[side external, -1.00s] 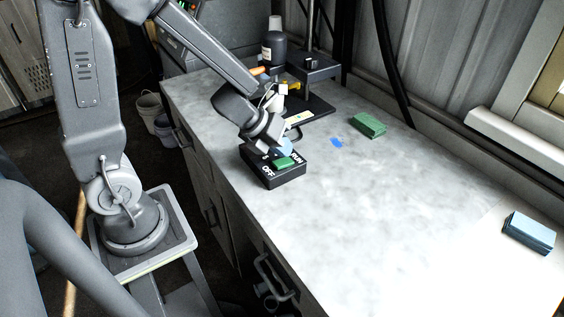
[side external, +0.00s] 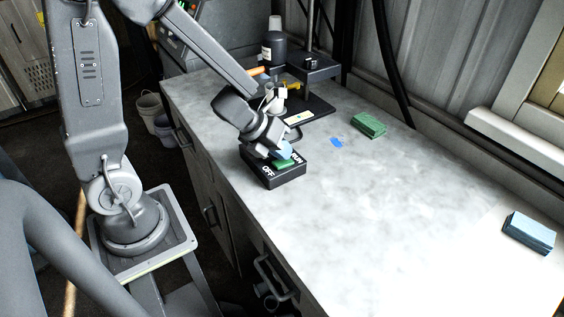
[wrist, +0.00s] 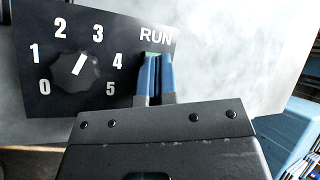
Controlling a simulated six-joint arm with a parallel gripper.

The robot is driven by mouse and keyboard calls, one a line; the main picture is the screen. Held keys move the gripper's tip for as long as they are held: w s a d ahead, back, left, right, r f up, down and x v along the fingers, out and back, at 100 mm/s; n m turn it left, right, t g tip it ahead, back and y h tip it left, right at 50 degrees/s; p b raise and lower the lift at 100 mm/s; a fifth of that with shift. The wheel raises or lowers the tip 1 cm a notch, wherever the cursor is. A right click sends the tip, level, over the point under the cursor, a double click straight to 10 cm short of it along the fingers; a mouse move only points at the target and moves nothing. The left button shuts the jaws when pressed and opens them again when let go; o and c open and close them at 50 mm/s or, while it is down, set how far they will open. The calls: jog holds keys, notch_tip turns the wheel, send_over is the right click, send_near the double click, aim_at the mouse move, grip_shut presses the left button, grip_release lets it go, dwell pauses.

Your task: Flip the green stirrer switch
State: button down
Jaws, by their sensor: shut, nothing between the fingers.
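The black control box (side external: 271,183) sits on the bench and carries white OFF and RUN labels. The green stirrer switch (side external: 284,164) is on its top, partly hidden under my gripper (side external: 285,154). The blue fingers are shut and empty, pointing down at the switch near its RUN end. In the wrist view my gripper (wrist: 155,58) reaches over the box (wrist: 120,32) just below the RUN label. Only a sliver of the green switch (wrist: 151,54) shows at the fingertips. The fingers appear at or very near the switch; contact and the switch's tilt cannot be told.
A black dial (wrist: 74,71) numbered 0 to 5 is on the box, left of the fingers. Behind the box stands the disperser stand (side external: 307,66) with a dark bottle (side external: 274,50). A green block (side external: 368,126) and a blue block (side external: 529,233) lie on the bench (side external: 400,210), which is otherwise mostly clear.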

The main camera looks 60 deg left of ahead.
jog(key=shift+s+f, duration=0.3)
jog(key=shift+f, duration=0.35)
dwell(0.9)
jog(key=shift+r, duration=0.45)
jog(key=shift+w+r, duration=0.2)
jog(key=shift+r, duration=0.7)
jog(key=shift+w+r, duration=0.15)
jog(key=shift+r, duration=0.75)
jog(key=shift+w+r, duration=0.2)
jog(key=shift+r, duration=0.7)
